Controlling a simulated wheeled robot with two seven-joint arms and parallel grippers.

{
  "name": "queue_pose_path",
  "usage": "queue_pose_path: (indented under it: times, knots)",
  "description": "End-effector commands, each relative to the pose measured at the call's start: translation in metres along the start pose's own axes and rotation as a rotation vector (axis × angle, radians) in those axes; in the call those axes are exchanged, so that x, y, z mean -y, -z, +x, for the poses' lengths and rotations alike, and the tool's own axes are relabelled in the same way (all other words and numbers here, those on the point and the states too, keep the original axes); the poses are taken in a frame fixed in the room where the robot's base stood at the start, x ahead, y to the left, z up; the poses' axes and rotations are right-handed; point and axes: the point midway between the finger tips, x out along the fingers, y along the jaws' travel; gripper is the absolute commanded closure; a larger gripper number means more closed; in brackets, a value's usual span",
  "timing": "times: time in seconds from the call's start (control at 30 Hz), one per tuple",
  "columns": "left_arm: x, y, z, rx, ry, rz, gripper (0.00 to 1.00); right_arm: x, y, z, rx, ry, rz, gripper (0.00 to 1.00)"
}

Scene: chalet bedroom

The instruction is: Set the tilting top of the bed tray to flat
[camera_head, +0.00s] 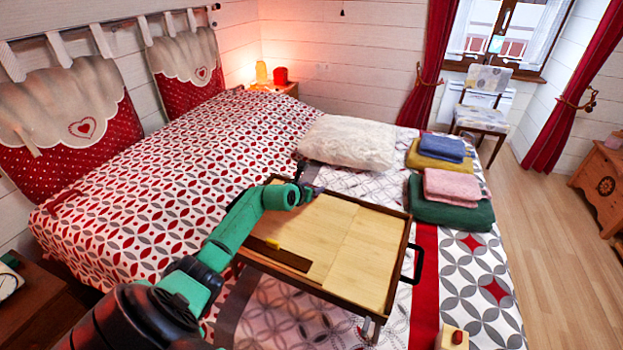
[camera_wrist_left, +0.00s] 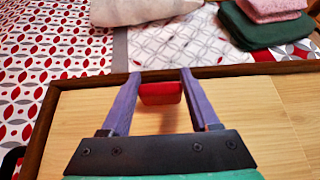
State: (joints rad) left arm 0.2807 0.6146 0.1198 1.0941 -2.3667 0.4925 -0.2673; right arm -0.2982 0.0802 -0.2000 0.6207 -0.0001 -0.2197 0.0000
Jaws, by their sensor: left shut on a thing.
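The bed tray (camera_head: 394,215) stands on the bed, with a dark wooden frame and a pale wood surface. Its tilting top (camera_head: 312,222) looks level or nearly level with the pale panel beside it; I cannot tell a small tilt. My left gripper (camera_head: 314,190) is at the tray's far edge. In the left wrist view the purple fingers of this gripper (camera_wrist_left: 162,76) are shut on a red tab (camera_wrist_left: 160,94) by the dark rim. The tab is hidden in the head view. My right gripper is not in view.
A brown ledge (camera_head: 280,255) with a yellow piece lies across the tray's near side. A black handle (camera_head: 417,265) sticks out at its right. A white pillow (camera_head: 348,142) and folded towels (camera_head: 450,212) lie beyond. A wooden block with a red knob (camera_head: 457,337) is at the bottom.

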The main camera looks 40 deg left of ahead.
Motion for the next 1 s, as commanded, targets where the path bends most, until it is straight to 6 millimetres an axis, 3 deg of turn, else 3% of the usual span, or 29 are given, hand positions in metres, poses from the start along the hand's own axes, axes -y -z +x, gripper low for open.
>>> queue_pose_path:
  times: [0.13, 0.17, 0.2, 0.23, 0.67, 1.0]
  knots:
    - [0.001, 0.004, 0.001, -0.006, 0.001, 0.002, 1.00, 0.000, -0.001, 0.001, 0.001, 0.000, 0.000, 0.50]
    - [0.001, 0.004, 0.001, -0.006, 0.001, 0.002, 0.30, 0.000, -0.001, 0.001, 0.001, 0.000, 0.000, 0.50]
    - [0.001, 0.005, 0.001, -0.006, 0.001, 0.002, 0.15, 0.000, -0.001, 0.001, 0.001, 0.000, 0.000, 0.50]
    - [0.001, 0.004, 0.001, -0.005, 0.001, 0.002, 0.07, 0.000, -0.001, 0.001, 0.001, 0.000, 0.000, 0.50]
    - [0.000, 0.001, -0.007, 0.000, 0.000, 0.003, 0.07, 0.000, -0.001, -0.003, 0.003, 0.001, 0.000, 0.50]
    - [0.001, 0.003, -0.070, -0.003, 0.001, 0.006, 0.07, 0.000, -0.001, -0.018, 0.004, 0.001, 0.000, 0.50]
